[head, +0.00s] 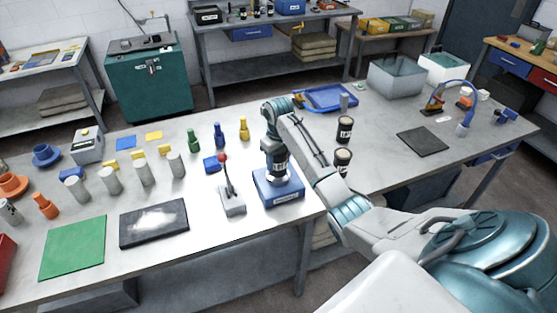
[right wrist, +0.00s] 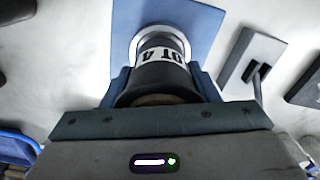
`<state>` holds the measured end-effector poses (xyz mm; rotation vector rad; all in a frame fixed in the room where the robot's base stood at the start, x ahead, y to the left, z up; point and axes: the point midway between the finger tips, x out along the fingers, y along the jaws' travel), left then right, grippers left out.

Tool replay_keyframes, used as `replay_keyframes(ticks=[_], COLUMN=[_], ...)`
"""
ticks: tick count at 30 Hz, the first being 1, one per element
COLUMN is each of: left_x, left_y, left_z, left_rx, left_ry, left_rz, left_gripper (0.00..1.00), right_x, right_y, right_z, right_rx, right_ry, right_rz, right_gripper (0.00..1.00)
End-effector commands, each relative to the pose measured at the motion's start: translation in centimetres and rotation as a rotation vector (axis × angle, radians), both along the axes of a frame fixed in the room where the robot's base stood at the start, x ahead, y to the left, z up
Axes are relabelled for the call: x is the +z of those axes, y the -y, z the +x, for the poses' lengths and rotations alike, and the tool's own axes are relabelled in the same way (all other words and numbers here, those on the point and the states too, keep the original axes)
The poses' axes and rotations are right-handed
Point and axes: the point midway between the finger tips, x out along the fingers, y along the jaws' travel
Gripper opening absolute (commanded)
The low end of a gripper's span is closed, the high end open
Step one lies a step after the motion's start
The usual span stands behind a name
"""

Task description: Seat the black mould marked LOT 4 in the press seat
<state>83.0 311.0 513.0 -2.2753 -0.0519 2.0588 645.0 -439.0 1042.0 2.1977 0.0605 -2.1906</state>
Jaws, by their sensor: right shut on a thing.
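My right gripper (head: 278,155) is shut on the black mould (head: 280,168) and points down over the blue press base (head: 290,196). In the right wrist view the mould (right wrist: 162,75) shows a white label reading "OT 4"; its first letter is hidden. The mould looks upright, its lower end at the pale round seat (right wrist: 141,42) on the blue plate (right wrist: 185,15). I cannot tell whether it rests fully down in the seat. My left gripper is not in view.
A grey lever box with a red knob (head: 232,203) stands close left of the press. Two other dark labelled moulds (head: 344,130) (head: 342,160) stand to the right, partly behind my arm. Grey cylinders (head: 144,173) and coloured bottles (head: 218,135) stand to the left.

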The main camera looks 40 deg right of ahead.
Motion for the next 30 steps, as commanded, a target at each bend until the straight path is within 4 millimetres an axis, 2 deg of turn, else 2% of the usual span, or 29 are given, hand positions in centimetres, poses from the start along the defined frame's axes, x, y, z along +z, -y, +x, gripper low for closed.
replay_keyframes(ticks=[10,30], left_x=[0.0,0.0], left_y=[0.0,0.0], left_z=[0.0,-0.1], left_rx=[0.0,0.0], left_ry=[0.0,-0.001], left_rz=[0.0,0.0], left_gripper=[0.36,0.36], right_x=[0.0,-1.6], right_y=[0.0,0.0], right_z=[0.1,0.1], right_rx=[0.0,0.0], right_ry=[0.002,0.002], right_rz=[0.0,-0.001], right_gripper=[0.27,0.27])
